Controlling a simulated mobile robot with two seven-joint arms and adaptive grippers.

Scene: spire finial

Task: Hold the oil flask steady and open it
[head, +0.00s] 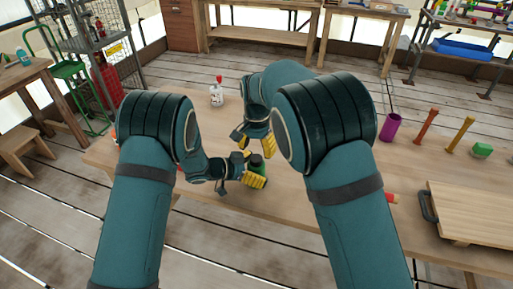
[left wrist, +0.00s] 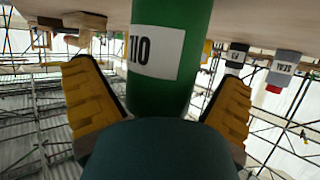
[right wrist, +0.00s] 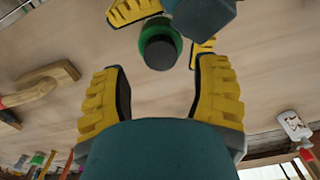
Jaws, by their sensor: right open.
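The oil flask (head: 257,167) is a green cylinder with a dark cap (right wrist: 159,50), standing on the wooden table. My left gripper (head: 254,170) reaches in low from the side, with yellow fingers on both sides of the flask. In the left wrist view, narrow gaps show between flask and fingers, so it looks open around it. My right gripper (right wrist: 160,88) is open and empty. It points down towards the flask, which shows beyond its fingertips, apart from them. My right arm partly hides it in the head view.
A white bottle with a red top (head: 217,95) stands at the back of the table (head: 330,210). A purple cup (head: 390,127), coloured sticks and a green block (head: 482,150) stand right. A wooden board (head: 470,205) lies at front right. Bare tabletop surrounds the flask.

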